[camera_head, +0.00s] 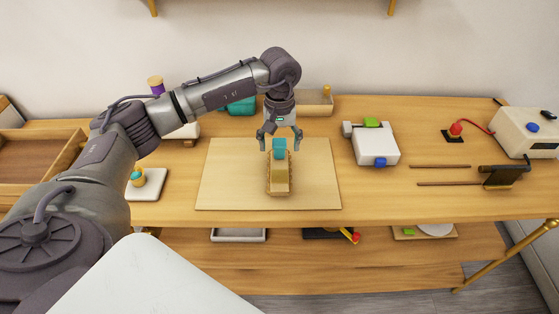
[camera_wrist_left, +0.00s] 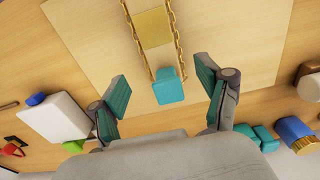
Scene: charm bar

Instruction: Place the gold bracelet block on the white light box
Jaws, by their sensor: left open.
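The gold bracelet block (camera_head: 280,180) lies on a pale wooden board. It has a gold chain along its sides and a teal block (camera_head: 280,149) at its far end. In the left wrist view the gold part (camera_wrist_left: 152,28) and the teal block (camera_wrist_left: 168,88) show between the fingers. My left gripper (camera_head: 280,142) is open and points down around or just above the teal end; contact cannot be told. A white box (camera_head: 378,148) with a blue knob and a green piece, possibly the light box, stands right of the board. My right gripper is not in view.
The pale board (camera_head: 225,185) has bare room on both sides. A white plate (camera_head: 152,190) with a teal-and-gold piece lies left. A red button (camera_head: 456,129), dark rods and a white device (camera_head: 525,130) stand right. A wooden tray (camera_head: 315,108) stands behind the gripper.

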